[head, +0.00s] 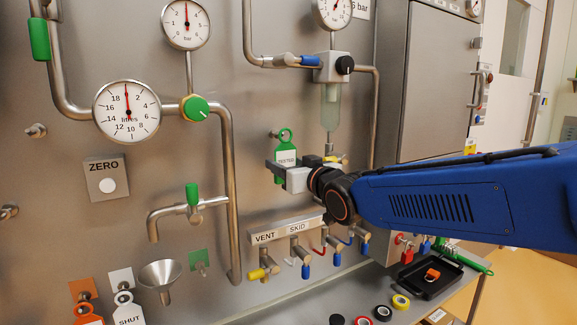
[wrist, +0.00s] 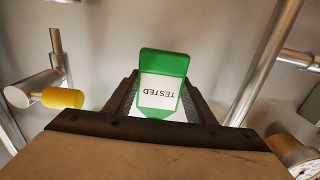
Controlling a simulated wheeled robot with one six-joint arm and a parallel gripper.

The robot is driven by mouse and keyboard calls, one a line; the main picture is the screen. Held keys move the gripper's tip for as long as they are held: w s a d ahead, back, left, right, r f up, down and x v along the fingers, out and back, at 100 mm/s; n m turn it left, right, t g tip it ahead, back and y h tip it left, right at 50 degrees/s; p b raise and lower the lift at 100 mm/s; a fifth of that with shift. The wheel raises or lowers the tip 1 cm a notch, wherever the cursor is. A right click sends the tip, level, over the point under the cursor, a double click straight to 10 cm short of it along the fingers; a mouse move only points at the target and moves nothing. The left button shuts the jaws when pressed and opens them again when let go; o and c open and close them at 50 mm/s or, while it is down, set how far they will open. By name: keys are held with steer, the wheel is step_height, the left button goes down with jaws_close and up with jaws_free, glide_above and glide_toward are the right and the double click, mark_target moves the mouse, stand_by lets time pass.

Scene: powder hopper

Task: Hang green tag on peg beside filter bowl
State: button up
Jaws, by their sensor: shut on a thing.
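The green tag (head: 285,143), with a white TESTED label, stands upright in my gripper (head: 280,171) in the head view, its ring end upward. It also shows between the jaws in the wrist view (wrist: 165,65), lettering upside down. My gripper is shut on its lower part, close to the steel panel, left of and below the clear filter bowl (head: 331,106). A small stub shows by the ring's left side in the head view; I cannot tell whether it is the peg or whether the ring is around it. The wrist view does not show the ring.
A yellow-handled valve (wrist: 62,98) is close at the left in the wrist view, below the bowl. A steel pipe (head: 231,190) runs left of my gripper. The VENT SKID valve row (head: 287,230) is below. A black tray (head: 430,278) and tape rolls lie on the bench.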

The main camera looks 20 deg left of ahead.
steer(key=shift+x, duration=1.05)
steer(key=shift+w+a+f, duration=0.3)
steer(key=shift+a+f, duration=0.1)
steer(key=shift+f, duration=0.1)
steer(key=o, duration=1.1)
